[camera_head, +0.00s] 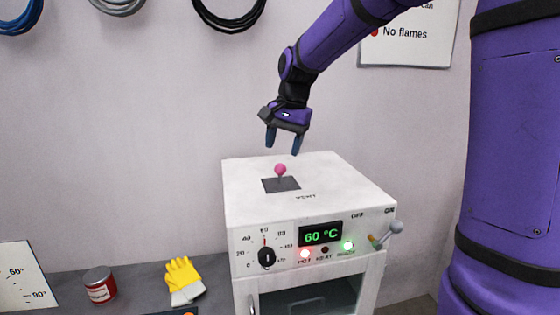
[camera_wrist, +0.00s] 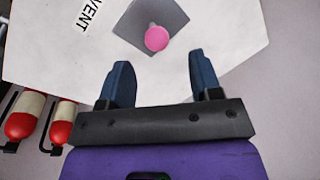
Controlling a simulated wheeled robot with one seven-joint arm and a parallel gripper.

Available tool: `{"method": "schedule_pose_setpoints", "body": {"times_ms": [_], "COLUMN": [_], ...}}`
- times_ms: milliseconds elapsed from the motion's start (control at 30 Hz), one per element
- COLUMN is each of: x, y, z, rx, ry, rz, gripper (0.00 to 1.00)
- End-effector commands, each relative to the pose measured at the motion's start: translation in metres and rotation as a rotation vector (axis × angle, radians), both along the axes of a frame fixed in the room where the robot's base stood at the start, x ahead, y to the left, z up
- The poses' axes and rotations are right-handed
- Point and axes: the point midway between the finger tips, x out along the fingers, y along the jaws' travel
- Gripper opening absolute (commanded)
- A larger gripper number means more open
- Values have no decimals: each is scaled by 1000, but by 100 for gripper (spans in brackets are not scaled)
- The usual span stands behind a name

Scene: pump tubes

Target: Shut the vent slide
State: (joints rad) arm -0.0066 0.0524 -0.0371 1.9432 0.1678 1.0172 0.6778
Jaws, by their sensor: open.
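The vent slide is a dark grey plate (camera_head: 288,185) with a pink ball knob (camera_head: 280,169) standing on it, on the white top of the oven. The word VENT is printed beside it. In the wrist view the pink knob (camera_wrist: 157,38) sits beyond my fingertips, near the middle of the gap, with the dark plate (camera_wrist: 135,22) around it. I cannot tell whether the vent opening is covered. My gripper (camera_head: 283,141) is open and empty, pointing down above the oven top, with its fingers apart from the knob.
The white oven (camera_head: 310,206) has a dial (camera_head: 266,257), a green 60 °C display (camera_head: 320,234), lit lamps and a grey-tipped lever (camera_head: 391,230). Red cylinders (camera_wrist: 62,122) show in the wrist view.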

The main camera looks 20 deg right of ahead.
Motion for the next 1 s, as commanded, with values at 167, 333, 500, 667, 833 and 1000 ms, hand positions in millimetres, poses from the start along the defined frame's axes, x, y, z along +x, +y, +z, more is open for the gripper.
{"method": "schedule_pose_setpoints", "body": {"times_ms": [167,333,500,667,833,1000], "x": [-3,-4,-5,-5,-5,-25], "y": [-3,-5,-5,-4,-4,-4], "z": [23,32,33,33,33,40], "rx": [0,-1,0,0,-1,-15], "ry": [-1,-1,0,0,-1,-28], "rz": [0,0,0,0,1,44], "gripper": [58,58,58,58,58,58]}}
